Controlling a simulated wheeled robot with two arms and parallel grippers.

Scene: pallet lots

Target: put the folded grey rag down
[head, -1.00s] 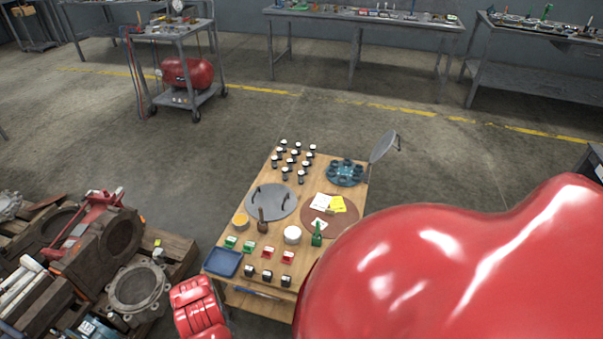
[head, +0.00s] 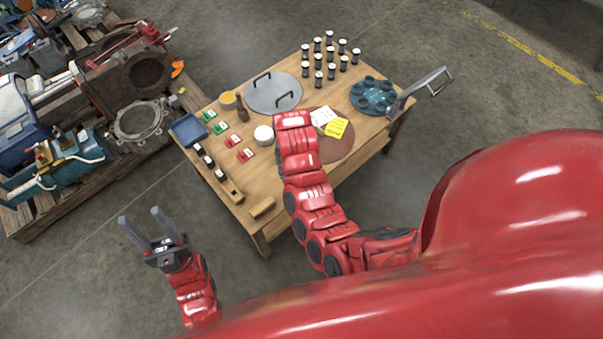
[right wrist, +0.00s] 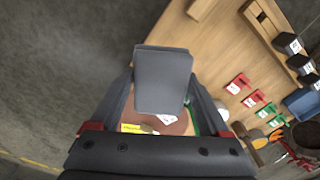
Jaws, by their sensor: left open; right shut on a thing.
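The folded grey rag (right wrist: 163,88) shows in the right wrist view as a flat grey block between the fingers of my right gripper (right wrist: 162,78), which is shut on it. It hangs above the wooden table (right wrist: 215,50) and covers part of a brown round mat (right wrist: 178,127). In the head view my right arm reaches over the table (head: 240,185); its gripper and the rag are hidden there. My left gripper (head: 140,216) is open and empty, over the floor left of the table's front.
On the table stand several black-and-white jars (head: 318,77), a grey round lid (head: 272,95), a blue tray (head: 188,130), a teal holder (head: 372,95) and red and green blocks. White and yellow papers (head: 336,128) lie on the brown mat (head: 335,150). A pallet of machine parts (head: 140,120) stands left.

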